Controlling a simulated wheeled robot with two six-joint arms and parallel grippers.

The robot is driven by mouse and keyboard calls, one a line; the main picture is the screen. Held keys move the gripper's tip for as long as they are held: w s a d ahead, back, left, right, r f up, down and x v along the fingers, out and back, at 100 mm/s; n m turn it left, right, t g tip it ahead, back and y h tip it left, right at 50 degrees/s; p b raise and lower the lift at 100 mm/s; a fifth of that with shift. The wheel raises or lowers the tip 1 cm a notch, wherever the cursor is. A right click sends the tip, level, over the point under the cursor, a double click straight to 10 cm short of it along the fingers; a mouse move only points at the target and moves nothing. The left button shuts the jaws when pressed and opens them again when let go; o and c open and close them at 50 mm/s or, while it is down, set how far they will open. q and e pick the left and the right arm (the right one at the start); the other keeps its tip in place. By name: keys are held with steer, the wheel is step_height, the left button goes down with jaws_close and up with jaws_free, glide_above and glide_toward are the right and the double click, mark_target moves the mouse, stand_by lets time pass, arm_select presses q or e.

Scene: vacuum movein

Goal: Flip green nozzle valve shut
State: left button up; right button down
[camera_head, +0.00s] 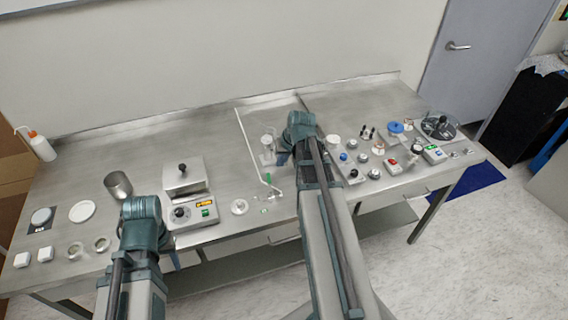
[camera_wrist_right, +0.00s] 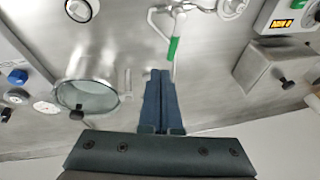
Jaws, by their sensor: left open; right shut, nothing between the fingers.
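The green nozzle valve (camera_head: 267,178) sits on a thin white tube standing over the bench, left of my right arm. In the right wrist view the green valve handle (camera_wrist_right: 172,49) lies along the white tube, just past and slightly right of my fingertips. My right gripper (camera_wrist_right: 160,73) is shut and empty, with a small visible gap to the handle. In the head view its fingers (camera_head: 283,158) show beside the wrist. My left gripper (camera_head: 140,235) is over the left front of the bench, mostly hidden by its own wrist, and open. It is far from the valve.
A glass vessel (camera_wrist_right: 88,97) stands left of my right fingers in the wrist view. A hotplate (camera_head: 192,210) with a lit display is between my arms. A steel beaker (camera_head: 118,185) stands behind the left wrist. Several knobs and control boxes (camera_head: 392,165) fill the right side.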

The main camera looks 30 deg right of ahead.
mark_target(268, 179)
steer(key=b+x, duration=0.2)
steer(key=x, duration=0.1)
steer(key=a+b+x, duration=0.1)
steer(key=b+x, duration=0.2)
steer(key=shift+s+a+f, duration=0.1)
steer(key=shift+a+f, duration=0.05)
steer(key=shift+f, duration=0.1)
steer(key=shift+a+f+b, duration=0.25)
steer(key=shift+b, duration=0.05)
steer(key=shift+a+f+n+b, duration=0.25)
steer(key=shift+a+n+b, duration=0.05)
steer(key=shift+n, duration=0.1)
steer(key=shift+a, duration=0.4)
